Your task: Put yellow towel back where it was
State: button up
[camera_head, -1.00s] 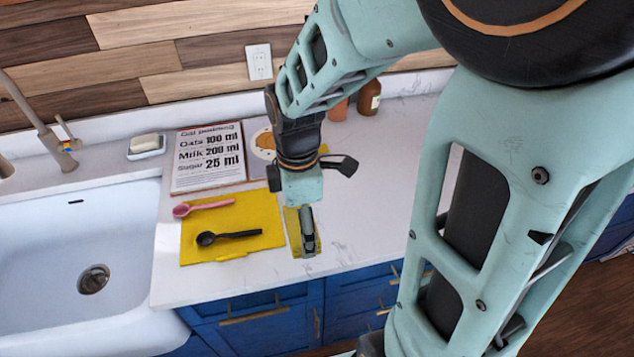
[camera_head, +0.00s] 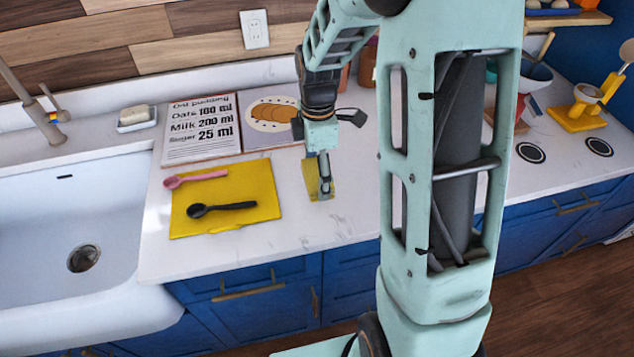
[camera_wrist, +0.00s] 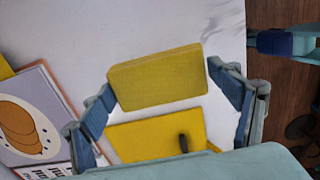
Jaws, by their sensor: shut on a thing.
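My gripper (camera_head: 322,190) points down over the white counter, right of the yellow mat. It is shut on a flat, folded yellow towel (camera_head: 309,176). In the wrist view the towel (camera_wrist: 155,77) spans between the two fingertips of my gripper (camera_wrist: 160,82). My fingers hide part of the towel in the head view. I cannot tell whether the towel touches the counter. The yellow mat (camera_head: 258,177) lies flat to the left, with a pink spoon (camera_head: 196,178) and a black spoon (camera_head: 222,208) on it. In the wrist view the mat (camera_wrist: 140,140) shows beyond the towel.
An open recipe book (camera_head: 200,140) lies behind the mat, and a soap dish (camera_head: 137,119) stands left of it. The white sink (camera_head: 60,225) is at left. Bottles (camera_head: 367,66) stand at the back wall. Bare counter (camera_head: 350,215) surrounds the towel's front and right.

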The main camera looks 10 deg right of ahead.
jog(key=f+b, duration=0.1)
jog(key=w+f+b, duration=0.1)
jog(key=f, duration=0.1)
jog(key=shift+d+f, duration=0.2)
jog(key=shift+f, duration=0.1)
jog(key=shift+s+f+b, duration=0.1)
jog(key=shift+f+b, duration=0.15)
jog(key=shift+b, duration=0.1)
jog(key=shift+f, duration=0.25)
jog(key=o, duration=1)
jog(key=shift+r, duration=0.1)
jog(key=shift+r, duration=0.1)
notch_tip(320, 180, up, 12)
jog(key=shift+r, duration=0.1)
